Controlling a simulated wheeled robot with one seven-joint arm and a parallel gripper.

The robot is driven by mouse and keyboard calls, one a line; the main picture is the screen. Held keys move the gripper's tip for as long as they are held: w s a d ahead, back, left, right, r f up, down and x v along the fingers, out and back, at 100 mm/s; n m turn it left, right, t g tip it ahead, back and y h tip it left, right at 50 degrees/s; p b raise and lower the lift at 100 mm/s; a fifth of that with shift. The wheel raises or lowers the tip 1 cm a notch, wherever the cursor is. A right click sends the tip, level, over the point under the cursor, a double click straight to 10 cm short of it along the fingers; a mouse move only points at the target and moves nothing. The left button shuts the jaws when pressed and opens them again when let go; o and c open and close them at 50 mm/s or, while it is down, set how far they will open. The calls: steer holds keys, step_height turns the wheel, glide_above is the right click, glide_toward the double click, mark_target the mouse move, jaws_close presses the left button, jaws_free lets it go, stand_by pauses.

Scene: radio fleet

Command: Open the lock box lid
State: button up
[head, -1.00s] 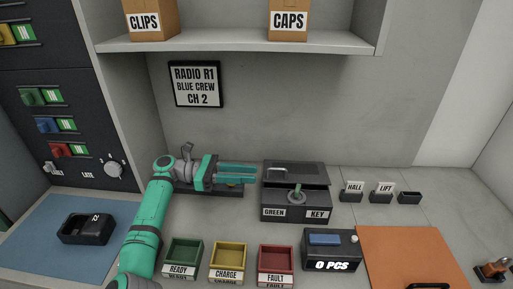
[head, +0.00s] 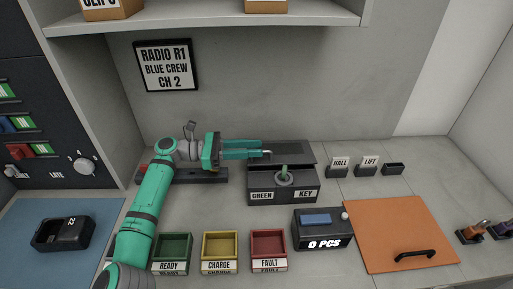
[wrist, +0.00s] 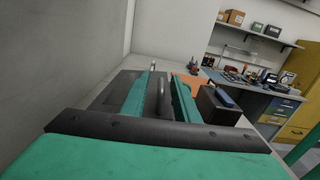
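The dark lock box (head: 254,196) stands on the bench with GREEN and KEY labels on its front. A green key (head: 284,171) stands upright in the round lock on it. The lid (head: 300,152) looks down over the box; a small gap cannot be ruled out. A pale bar handle (head: 266,153) is on the lid. My gripper (head: 261,150) reaches in from the left, over the lid's left part. In the wrist view its two teal fingers are apart, with the lid handle (wrist: 161,92) showing between them. I cannot tell whether they touch it.
Green (head: 173,239), yellow (head: 220,233) and red trays (head: 268,236) stand in front. A counter reading 0 PCS (head: 322,242) is close to the box's front right. HALL (head: 339,169) and LIFT (head: 369,169) holders are to its right. An orange panel (head: 400,225) lies further right.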

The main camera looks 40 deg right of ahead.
steer(key=shift+x, duration=0.9)
